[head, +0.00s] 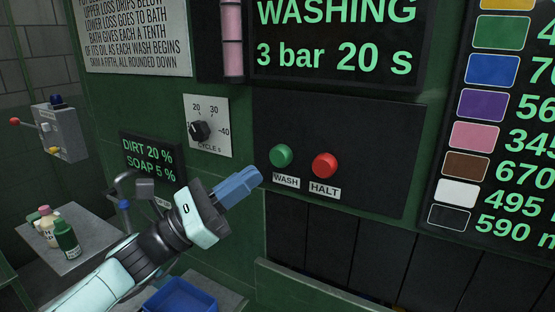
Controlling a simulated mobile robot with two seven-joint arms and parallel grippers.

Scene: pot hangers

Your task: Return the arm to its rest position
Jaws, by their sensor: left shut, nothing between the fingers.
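My left gripper (246,180) shows in the head view, at the end of my arm, which comes in from the lower left. Its blue fingers are shut with nothing between them. The fingertips are in front of the dark control panel (375,130), just left of and below the green WASH button (281,156). Whether they touch the panel I cannot tell. The red HALT button (324,165) is farther right. My right gripper is not in the picture.
A cycle dial (200,131) and a dirt and soap display (150,158) are on the green wall. A grey side table (85,232) holds bottles (66,238) at left. A blue bin (180,296) is below my arm. A lever box (62,130) is at far left.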

